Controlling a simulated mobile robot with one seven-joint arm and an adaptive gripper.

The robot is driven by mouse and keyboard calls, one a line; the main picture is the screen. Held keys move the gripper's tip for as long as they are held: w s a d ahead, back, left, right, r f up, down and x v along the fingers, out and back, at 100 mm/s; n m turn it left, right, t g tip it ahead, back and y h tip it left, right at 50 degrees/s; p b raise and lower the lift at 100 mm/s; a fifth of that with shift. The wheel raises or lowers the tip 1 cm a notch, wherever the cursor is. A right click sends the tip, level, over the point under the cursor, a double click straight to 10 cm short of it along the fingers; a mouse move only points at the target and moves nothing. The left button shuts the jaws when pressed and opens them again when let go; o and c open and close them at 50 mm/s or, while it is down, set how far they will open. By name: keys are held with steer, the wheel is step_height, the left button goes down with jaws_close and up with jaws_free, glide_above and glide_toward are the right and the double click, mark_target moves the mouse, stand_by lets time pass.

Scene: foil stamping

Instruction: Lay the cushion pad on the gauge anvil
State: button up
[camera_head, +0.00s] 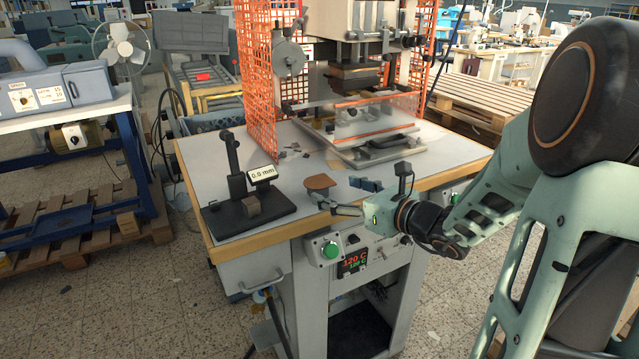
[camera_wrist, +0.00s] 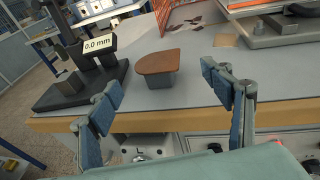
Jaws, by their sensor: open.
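The cushion pad appears to be the flat brown piece with a rounded edge (camera_head: 320,182), lying on top of a small grey block near the table's front edge. It also shows in the wrist view (camera_wrist: 158,61), ahead of and roughly centred between my fingers. The black thickness gauge (camera_head: 234,162) stands to the left, its display reading 0.0 mm. A small block, apparently the anvil (camera_head: 251,205), sits on its base with nothing seen on it; it also shows in the wrist view (camera_wrist: 70,84). My gripper (camera_head: 346,197) is open and empty, its fingers wide apart.
The stamping press (camera_head: 365,75) stands behind, with orange mesh guards (camera_head: 262,80) beside it. Dark scraps lie on the table (camera_head: 220,152) before the press. The table's wooden front edge (camera_head: 285,230) runs below my gripper. Bare tabletop separates the gauge and the pad's block.

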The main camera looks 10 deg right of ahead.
mark_target(318, 181)
steer(key=x, duration=0.5)
steer(key=shift+w+a+r, duration=0.15)
steer(key=shift+a+r, duration=0.05)
steer(key=shift+r, duration=0.2)
steer(key=c, duration=0.8)
steer(key=shift+c, duration=0.2)
